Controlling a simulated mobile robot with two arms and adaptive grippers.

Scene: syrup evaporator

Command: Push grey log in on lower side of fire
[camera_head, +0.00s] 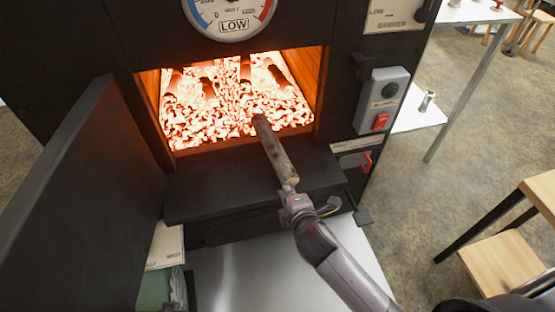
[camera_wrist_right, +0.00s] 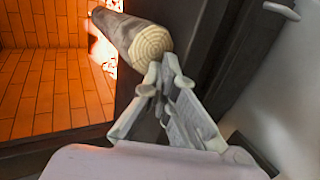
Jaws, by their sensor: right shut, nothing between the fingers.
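The grey log (camera_head: 274,152) lies across the sill of the firebox opening, its far end among the glowing embers (camera_head: 235,105) and its near end over the dark ledge. In the right wrist view the log (camera_wrist_right: 132,34) shows its pale ringed end face toward me. My right gripper (camera_head: 290,190) is shut and empty, with its fingertips at the log's near end. In the wrist view the right gripper's tips (camera_wrist_right: 164,62) meet just below the end face, touching it or very close. My left gripper is not in view.
The firebox door (camera_head: 85,210) stands open at the left. A dark ledge (camera_head: 225,185) lies before the opening. A switch box (camera_head: 382,100) with green and red buttons is at the right. Several dark logs lie in the embers. A wooden stool (camera_head: 510,265) stands at the far right.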

